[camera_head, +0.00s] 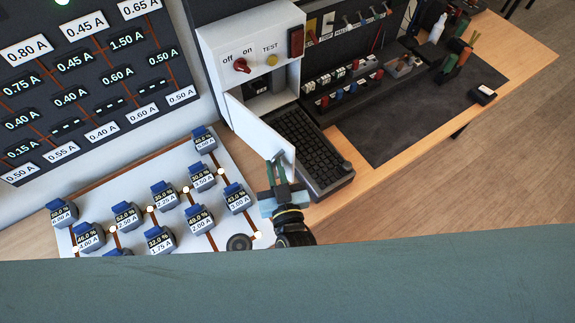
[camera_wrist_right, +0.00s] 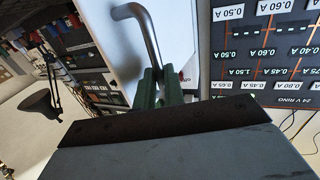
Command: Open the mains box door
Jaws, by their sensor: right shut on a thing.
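The mains box (camera_head: 250,45) is a white box on the wall with a red off/on switch (camera_head: 242,65) and a yellow TEST button (camera_head: 271,60). Its white door (camera_head: 258,130) stands swung open at the lower front, and part of the dark inside shows. My right gripper (camera_head: 280,170) is at the door's near end. In the right wrist view, its green fingers (camera_wrist_right: 160,88) are shut on the grey bent bar handle (camera_wrist_right: 145,30) in front of the white door panel (camera_wrist_right: 112,45). My left gripper is not in view.
A white board (camera_head: 140,195) with several blue-topped meter blocks lies left of the gripper. A black keyboard-like unit (camera_head: 312,145) sits close on the right. A dark mat (camera_head: 420,120) lies on the wooden bench (camera_head: 510,50). A display panel (camera_head: 85,80) stands at the upper left.

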